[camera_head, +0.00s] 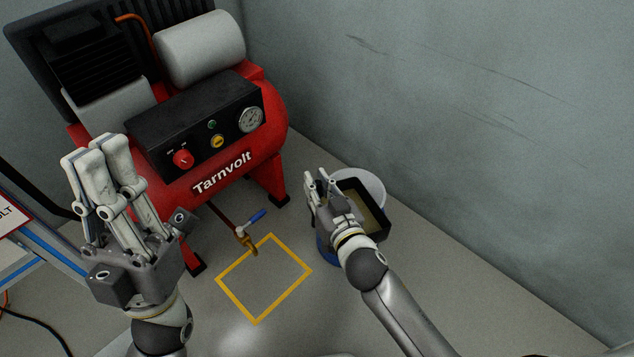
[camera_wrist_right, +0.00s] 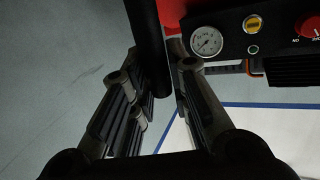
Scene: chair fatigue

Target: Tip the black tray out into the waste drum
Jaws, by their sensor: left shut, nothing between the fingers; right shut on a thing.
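The black tray (camera_head: 384,222) is over the waste drum (camera_head: 372,180), which stands on the floor by the wall. The drum looks blue outside with a pale rim. The tray's inside shows a tan-brown surface; I cannot tell whether this is contents. My right gripper (camera_head: 321,181) is shut on the tray's left side. In the right wrist view, a dark edge of the tray (camera_wrist_right: 149,45) runs between the fingers (camera_wrist_right: 160,88). My left gripper (camera_head: 92,148) is shut and empty, raised at the left, away from the tray. The tray and my arm hide much of the drum.
A red Tarnvolt compressor (camera_head: 268,115) stands behind, with a gauge and knobs on its black panel. A brass valve with a blue lever (camera_head: 250,222) hangs at its front. A yellow outlined square (camera_head: 236,300) marks bare floor. A blue-framed stand (camera_head: 45,240) is at the left.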

